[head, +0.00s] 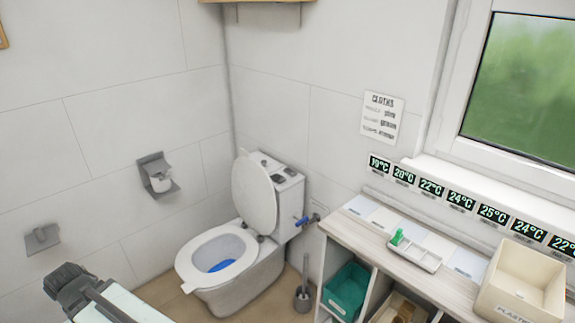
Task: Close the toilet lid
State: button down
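The white toilet (240,275) stands in the corner of the room. Its lid (254,192) is up, leaning back against the cistern (287,190). The seat (216,254) is down on the bowl, and blue shows inside the bowl. A dark grey part of my arm shows at the lower left, apart from the toilet and in front of it. The fingertips of my gripper cannot be made out.
A paper holder (157,175) and a grey fitting (42,238) are on the left wall. A toilet brush (303,290) stands right of the toilet. A shelf unit (350,238) with a beige bin (522,281) fills the right. Floor shows left of the toilet.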

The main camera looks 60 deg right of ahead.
aim_at(253, 192)
jog(key=z, duration=1.8)
jog(key=k, duration=0.6)
jog(key=u, duration=0.2)
jog(key=i, duration=1.9)
jog(key=z, duration=0.2)
